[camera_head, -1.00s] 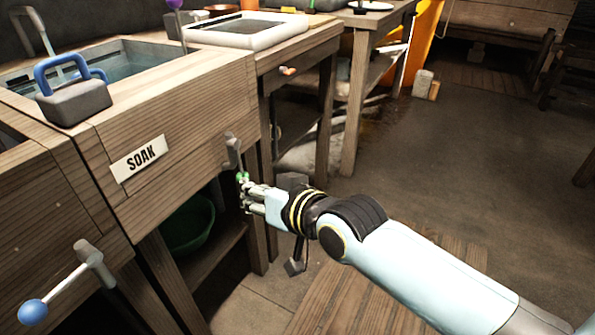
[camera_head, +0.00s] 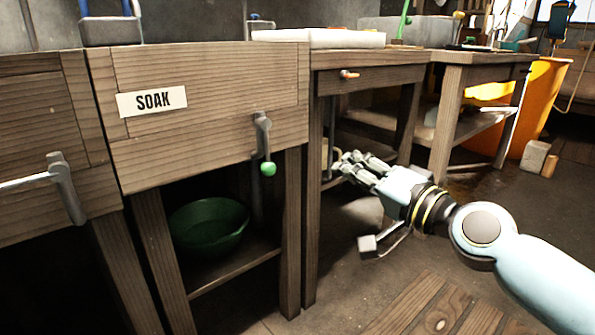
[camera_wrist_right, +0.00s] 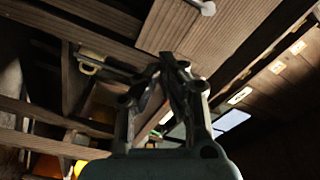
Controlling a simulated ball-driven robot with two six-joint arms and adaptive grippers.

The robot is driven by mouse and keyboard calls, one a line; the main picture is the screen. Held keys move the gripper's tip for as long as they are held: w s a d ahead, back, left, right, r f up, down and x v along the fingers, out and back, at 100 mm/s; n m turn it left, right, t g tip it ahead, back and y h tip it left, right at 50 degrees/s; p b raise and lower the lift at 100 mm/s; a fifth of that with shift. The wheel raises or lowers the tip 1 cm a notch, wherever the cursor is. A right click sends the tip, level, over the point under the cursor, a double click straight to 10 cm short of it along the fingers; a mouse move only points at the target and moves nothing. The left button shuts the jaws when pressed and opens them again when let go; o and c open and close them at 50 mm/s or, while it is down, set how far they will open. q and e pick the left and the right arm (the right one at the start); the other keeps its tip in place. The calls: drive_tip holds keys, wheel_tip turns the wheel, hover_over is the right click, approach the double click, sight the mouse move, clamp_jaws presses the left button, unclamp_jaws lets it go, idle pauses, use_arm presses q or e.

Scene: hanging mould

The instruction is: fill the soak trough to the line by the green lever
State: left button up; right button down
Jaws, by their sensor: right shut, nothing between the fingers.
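The soak trough (camera_head: 215,120) is a wooden-fronted unit with a white SOAK label (camera_head: 152,101) at the left. Its water and fill line are hidden from this low angle. The green lever, a grey handle with a green knob (camera_head: 268,169), hangs straight down at the right of the trough's front. My right gripper (camera_head: 352,165) is shut and empty, to the right of the lever and apart from it. In the right wrist view the fingers (camera_wrist_right: 172,62) meet at their tips with nothing between them. My left gripper is not in view.
A green bowl (camera_head: 208,227) sits on the shelf below the trough. Another grey lever (camera_head: 62,188) sticks out at the left. A grey block with a blue handle (camera_head: 110,31) stands on the trough's top edge. Open floor lies at the lower right.

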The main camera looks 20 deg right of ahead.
drive_tip(key=shift+w, duration=0.1)
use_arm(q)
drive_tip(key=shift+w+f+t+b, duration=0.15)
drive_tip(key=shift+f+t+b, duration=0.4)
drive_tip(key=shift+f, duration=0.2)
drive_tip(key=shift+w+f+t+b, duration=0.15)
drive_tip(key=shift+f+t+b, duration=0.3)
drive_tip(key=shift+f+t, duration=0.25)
use_arm(e)
drive_tip(key=w+a+f, duration=0.1)
drive_tip(key=w+a, duration=0.5)
drive_tip(key=w, duration=0.3)
drive_tip(key=shift+w+a+f, duration=0.25)
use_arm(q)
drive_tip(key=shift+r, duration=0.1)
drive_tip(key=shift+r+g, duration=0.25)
use_arm(e)
drive_tip(key=shift+s+a+f+m, duration=0.1)
drive_tip(key=shift+a+m, duration=0.1)
drive_tip(key=shift+m, duration=0.2)
